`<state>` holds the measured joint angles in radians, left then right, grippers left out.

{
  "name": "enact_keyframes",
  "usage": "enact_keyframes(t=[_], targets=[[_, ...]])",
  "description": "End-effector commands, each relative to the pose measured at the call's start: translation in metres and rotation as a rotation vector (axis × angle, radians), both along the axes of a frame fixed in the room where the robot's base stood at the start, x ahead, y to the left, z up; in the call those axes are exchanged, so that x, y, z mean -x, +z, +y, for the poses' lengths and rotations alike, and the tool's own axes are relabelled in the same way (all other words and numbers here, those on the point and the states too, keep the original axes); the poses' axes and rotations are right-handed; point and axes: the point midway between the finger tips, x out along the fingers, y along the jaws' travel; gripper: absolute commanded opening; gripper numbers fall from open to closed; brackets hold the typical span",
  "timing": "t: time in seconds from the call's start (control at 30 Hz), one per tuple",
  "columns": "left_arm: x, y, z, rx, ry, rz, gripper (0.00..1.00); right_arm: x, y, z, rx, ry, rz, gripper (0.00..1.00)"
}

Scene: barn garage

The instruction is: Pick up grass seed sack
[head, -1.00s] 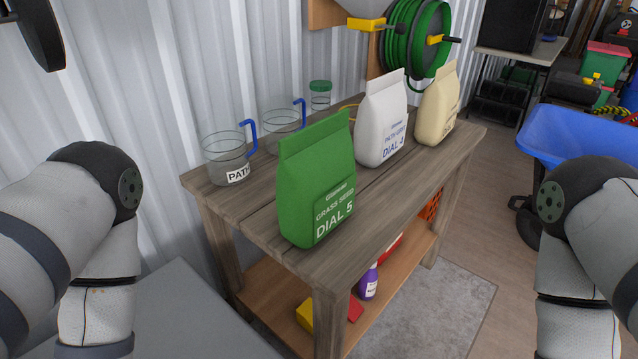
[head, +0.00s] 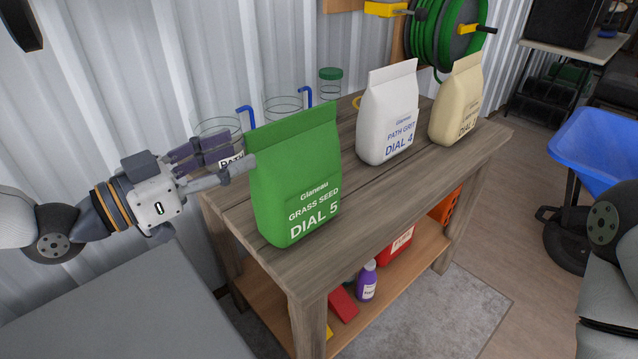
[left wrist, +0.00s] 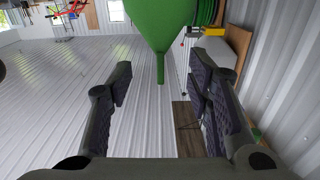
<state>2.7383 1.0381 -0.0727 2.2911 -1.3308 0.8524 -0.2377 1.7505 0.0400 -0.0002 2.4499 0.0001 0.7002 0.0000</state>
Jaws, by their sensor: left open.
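The green grass seed sack (head: 296,185), labelled "GRASS SEED DIAL 5", stands upright on the near end of the wooden bench (head: 375,215). My left gripper (head: 222,158) is open at the left side of the sack, its fingertips close to the upper left edge. I cannot tell whether they touch it. In the left wrist view the green sack (left wrist: 161,22) shows at the top, between and beyond the two spread fingers (left wrist: 160,95). My right gripper is out of view; only part of that arm shows at the right edge.
A white path grit sack (head: 387,115) and a beige sack (head: 457,100) stand farther along the bench. Clear jugs (head: 285,106) and a green-lidded jar (head: 330,82) stand along the wall. A purple bottle (head: 367,281) is on the lower shelf. A blue wheelbarrow (head: 600,150) is at right.

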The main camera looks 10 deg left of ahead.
Motion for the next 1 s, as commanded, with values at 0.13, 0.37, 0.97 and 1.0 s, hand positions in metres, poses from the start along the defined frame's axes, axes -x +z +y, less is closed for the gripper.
enact_keyframes(t=[0.13, 0.37, 0.97, 1.0], targets=[[-0.028, -0.016, -0.021, -0.004, -0.006, 0.023, 0.46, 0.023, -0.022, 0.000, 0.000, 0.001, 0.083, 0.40], [-0.054, -0.010, -0.043, -0.003, -0.004, 0.014, 0.46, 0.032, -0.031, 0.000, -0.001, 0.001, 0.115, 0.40], [-0.089, -0.005, -0.072, -0.001, -0.003, 0.008, 0.21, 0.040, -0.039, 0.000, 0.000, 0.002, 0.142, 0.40], [-0.089, -0.005, -0.072, -0.001, -0.003, 0.008, 0.12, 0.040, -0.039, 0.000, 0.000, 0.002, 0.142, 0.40]])
